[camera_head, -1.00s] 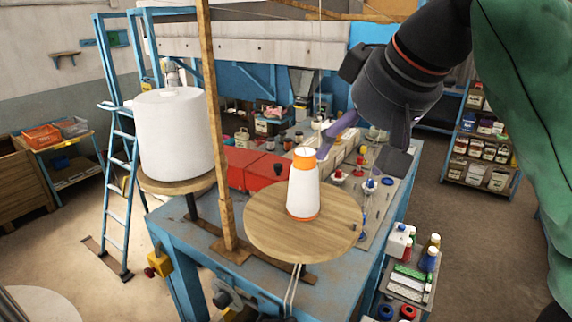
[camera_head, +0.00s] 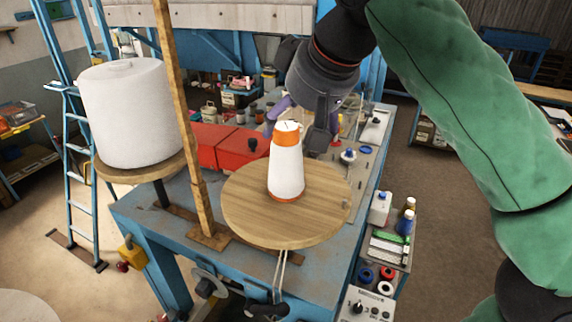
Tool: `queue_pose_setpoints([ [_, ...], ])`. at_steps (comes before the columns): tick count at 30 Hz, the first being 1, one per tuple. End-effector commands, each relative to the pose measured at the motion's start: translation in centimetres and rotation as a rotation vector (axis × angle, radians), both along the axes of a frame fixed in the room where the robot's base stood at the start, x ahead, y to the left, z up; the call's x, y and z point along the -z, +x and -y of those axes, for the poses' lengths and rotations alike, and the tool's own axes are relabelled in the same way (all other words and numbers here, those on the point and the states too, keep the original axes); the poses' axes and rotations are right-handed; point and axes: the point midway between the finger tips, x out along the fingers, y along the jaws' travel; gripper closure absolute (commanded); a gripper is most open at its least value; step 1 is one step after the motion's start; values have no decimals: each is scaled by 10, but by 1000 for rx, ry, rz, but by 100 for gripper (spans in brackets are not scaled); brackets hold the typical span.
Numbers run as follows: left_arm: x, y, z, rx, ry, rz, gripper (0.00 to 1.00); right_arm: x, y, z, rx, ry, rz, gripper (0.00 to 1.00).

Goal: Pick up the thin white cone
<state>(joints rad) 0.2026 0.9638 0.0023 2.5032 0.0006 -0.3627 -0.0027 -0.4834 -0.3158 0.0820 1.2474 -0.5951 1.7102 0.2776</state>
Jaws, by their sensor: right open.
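The thin white cone (camera_head: 287,172), with an orange band near its top and an orange rim at its base, stands upright on a round wooden disc (camera_head: 240,207). My right gripper (camera_head: 292,122) comes in from the upper right and is open. Its purple finger shows just left of the cone's top and its dark finger part to the right, level with the top in the picture. I cannot tell whether the fingers touch the cone. My left gripper is not in view.
A wide white spool (camera_head: 135,115) stands on another wooden disc at left. A wooden post (camera_head: 178,115) rises between the two discs. Red boxes (camera_head: 215,146) lie behind the cone. A small shelf with bottles (camera_head: 390,235) is at the right of the blue table (camera_head: 180,258).

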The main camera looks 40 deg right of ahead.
Motion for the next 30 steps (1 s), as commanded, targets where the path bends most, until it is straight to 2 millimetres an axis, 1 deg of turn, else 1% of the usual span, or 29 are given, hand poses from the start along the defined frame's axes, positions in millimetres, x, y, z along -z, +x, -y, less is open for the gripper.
queue_pose_setpoints([
  [3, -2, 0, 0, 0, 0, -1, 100, 11, 12, 2, 4, 0, -4, 19],
  [8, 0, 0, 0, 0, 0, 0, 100, 26, 21, 3, 1, 0, -3, 19],
  [17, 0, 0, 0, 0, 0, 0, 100, 28, 23, 2, -1, 1, 0, 19],
  [18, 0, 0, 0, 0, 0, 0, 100, 28, 23, 2, -1, 1, 0, 30],
  [20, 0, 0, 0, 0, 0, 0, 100, 28, 23, 2, -1, 1, -1, 47],
  [21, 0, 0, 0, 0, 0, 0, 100, 28, 23, 2, -1, 1, -1, 58],
  [23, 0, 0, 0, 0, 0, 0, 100, 28, 23, 2, 0, 0, -1, 75],
  [24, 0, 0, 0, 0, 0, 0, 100, 28, 23, 2, -1, 0, -2, 87],
  [25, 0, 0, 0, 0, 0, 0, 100, 29, 23, 2, -1, 0, -2, 95],
  [30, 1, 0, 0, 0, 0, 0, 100, 29, 23, 2, 0, -1, -3, 97],
])
